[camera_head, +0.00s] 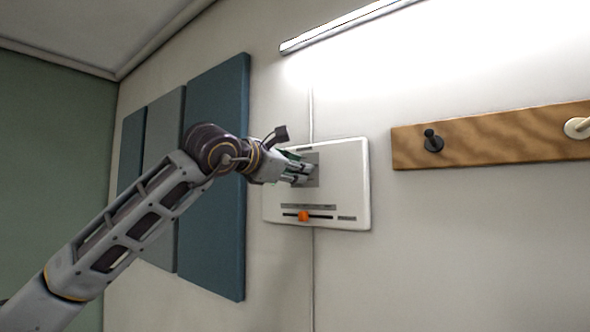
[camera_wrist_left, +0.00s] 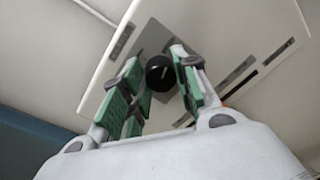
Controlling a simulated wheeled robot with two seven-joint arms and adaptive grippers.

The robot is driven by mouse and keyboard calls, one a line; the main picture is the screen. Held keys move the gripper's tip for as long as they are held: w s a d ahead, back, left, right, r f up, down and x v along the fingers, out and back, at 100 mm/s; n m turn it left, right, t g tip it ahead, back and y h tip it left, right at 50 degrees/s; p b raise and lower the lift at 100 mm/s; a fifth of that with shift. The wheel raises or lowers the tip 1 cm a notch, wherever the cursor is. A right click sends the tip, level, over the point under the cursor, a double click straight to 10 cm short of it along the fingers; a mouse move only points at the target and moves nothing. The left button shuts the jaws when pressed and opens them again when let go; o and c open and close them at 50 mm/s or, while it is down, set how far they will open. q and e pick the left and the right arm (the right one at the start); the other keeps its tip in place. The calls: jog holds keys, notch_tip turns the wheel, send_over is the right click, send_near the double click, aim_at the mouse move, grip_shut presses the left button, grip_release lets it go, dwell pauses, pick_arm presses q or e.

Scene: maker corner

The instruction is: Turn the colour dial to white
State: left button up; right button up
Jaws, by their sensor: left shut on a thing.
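A white control panel (camera_head: 347,172) is mounted on the wall, with a grey square area behind my left gripper (camera_head: 303,174). The black round dial (camera_wrist_left: 160,73) with a pale pointer line shows in the left wrist view. My left gripper's green-padded fingers, also in the left wrist view (camera_wrist_left: 158,85), are shut on the dial from both sides. In the head view the fingers hide the dial. I cannot read any colour marks around it. My right gripper is not in view.
An orange slider (camera_head: 303,216) sits in a dark slot below the dial on the same panel. A wooden rail (camera_head: 490,138) with pegs is to the right. Blue and grey wall panels (camera_head: 217,180) are to the left. A lit strip lamp (camera_head: 345,25) is above.

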pick_arm(q)
jog(key=o, duration=1)
jog(key=shift+v, duration=6.05)
